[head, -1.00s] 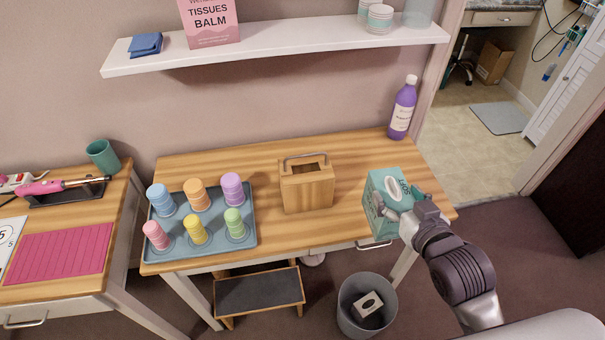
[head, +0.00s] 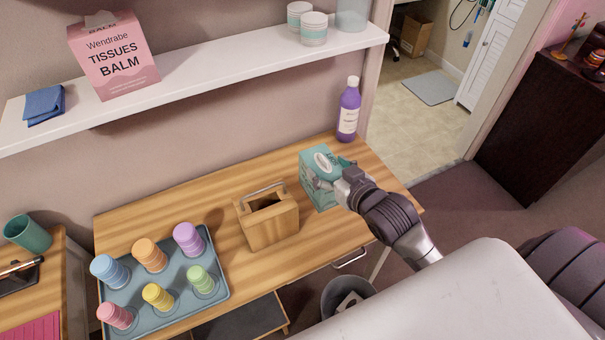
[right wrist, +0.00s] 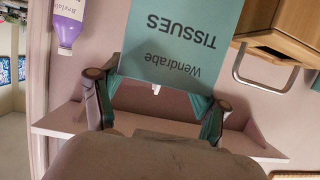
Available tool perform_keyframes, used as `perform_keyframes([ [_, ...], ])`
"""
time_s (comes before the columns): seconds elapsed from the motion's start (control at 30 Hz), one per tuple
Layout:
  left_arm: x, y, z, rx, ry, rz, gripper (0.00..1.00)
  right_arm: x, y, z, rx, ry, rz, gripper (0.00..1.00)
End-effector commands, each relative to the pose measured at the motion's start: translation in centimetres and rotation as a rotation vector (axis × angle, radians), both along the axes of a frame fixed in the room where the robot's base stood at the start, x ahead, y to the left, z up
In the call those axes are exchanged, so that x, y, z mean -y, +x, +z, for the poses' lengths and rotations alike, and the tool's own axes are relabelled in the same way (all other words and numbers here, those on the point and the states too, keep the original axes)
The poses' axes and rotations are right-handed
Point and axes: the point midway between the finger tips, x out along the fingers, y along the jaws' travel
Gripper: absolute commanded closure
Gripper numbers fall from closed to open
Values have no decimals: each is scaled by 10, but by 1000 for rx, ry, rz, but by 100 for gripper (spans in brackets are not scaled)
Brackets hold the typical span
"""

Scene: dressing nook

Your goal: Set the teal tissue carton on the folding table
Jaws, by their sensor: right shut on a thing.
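The teal tissue carton (head: 318,186) is at the right end of the wood-topped table (head: 205,187) in the head view, between the purple bottle and the wooden caddy. My right gripper (head: 335,188) is shut on the carton. The right wrist view shows the carton's lettered face (right wrist: 185,40) upside down, with the fingers of my right gripper (right wrist: 155,97) at its two sides. I cannot tell whether its base touches the tabletop, nor whether this table is the folding one. My left gripper is not in view.
The wooden caddy (head: 270,228) stands left of the carton and the purple bottle (head: 348,112) behind it. A blue tray (head: 215,268) with several coloured pots fills the table's left end. A white shelf (head: 215,65) hangs above. A bin (head: 330,292) stands below; a dark cabinet (head: 535,125) is at right.

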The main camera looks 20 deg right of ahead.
Motion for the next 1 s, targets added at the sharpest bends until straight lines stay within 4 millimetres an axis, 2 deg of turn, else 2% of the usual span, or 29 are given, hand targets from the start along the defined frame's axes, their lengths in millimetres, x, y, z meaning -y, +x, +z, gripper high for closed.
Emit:
perform_keyframes([
  [0.03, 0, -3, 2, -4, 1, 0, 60, -4, 13, -5, 3, 3, -2, 84],
  [0.17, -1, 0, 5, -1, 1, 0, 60, -14, 38, -21, 2, 1, 0, 84],
  [0.3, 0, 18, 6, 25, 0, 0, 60, -20, 54, -33, 2, 0, 0, 84],
  [0.47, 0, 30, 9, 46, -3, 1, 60, -23, 59, -43, -1, -1, 0, 84],
  [0.7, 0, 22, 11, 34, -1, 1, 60, -22, 58, -75, -1, -1, 0, 84],
  [1.0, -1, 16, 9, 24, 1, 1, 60, -22, 58, -77, 2, -1, 0, 84],
])
